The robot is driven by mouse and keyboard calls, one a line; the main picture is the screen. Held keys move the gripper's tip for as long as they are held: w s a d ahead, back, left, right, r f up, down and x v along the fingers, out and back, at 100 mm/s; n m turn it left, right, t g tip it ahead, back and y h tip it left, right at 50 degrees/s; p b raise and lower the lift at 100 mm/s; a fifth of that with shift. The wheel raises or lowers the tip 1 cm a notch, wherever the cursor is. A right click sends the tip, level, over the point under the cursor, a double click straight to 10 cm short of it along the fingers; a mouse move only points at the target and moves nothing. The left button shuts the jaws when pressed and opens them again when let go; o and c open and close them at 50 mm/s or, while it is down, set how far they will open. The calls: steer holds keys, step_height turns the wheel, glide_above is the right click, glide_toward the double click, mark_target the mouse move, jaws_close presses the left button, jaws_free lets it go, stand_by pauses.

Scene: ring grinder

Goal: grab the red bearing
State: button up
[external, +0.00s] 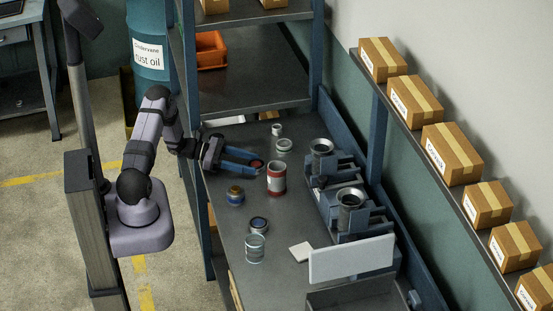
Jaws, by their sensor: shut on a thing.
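My gripper (254,169) reaches in from the left over the workbench (213,187), its blue fingers pointing right. The red bearing (257,163) shows as a small dark red piece between the fingertips, and the gripper is shut on it. The fingers hide part of it. I cannot tell how far above the bench it is. A red and white can (276,178) stands upright just right of the fingertips; from this angle I cannot tell whether they touch.
Several other cans stand on the bench: a blue and gold one (236,195), two grey-blue ones near the front, and pale ones behind. A blue machine (345,215) with metal cups stands at the right. A shelf post (191,120) rises behind the arm.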

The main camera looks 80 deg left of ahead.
mark_target(248, 163)
steer(key=shift+r, duration=0.2)
step_height(248, 163, up, 10)
steer(key=b, duration=0.1)
steer(key=shift+b, duration=0.3)
steer(key=shift+f, duration=0.1)
